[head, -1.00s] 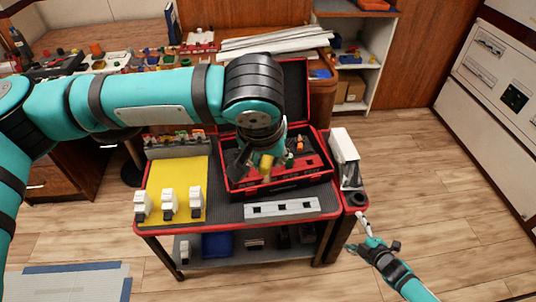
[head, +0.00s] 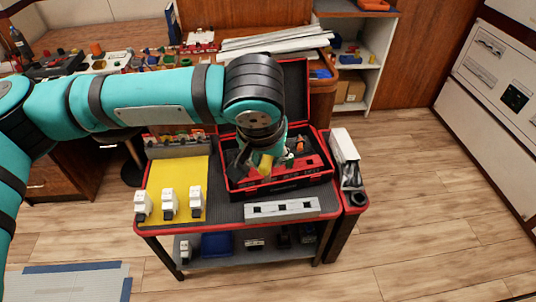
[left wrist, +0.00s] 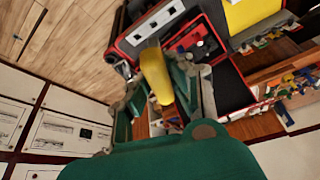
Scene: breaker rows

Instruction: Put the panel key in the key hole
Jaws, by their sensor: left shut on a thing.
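My left gripper (head: 260,167) is over the open toolbox (head: 280,190) on the cart. It is shut on a long yellow thing (head: 265,164), which I take to be the panel key. The yellow thing also shows large between the fingers in the left wrist view (left wrist: 155,76), tilted. My arm and gripper hide part of the toolbox inside. I cannot make out the key hole in either view. My right gripper is not in view.
On the cart (head: 225,213), a yellow mat (head: 186,176) bears white breakers (head: 168,203) at left. A grey rail (head: 282,210) lies in front of the toolbox. A white box (head: 343,145) stands at the right end. The wooden floor to the right is clear.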

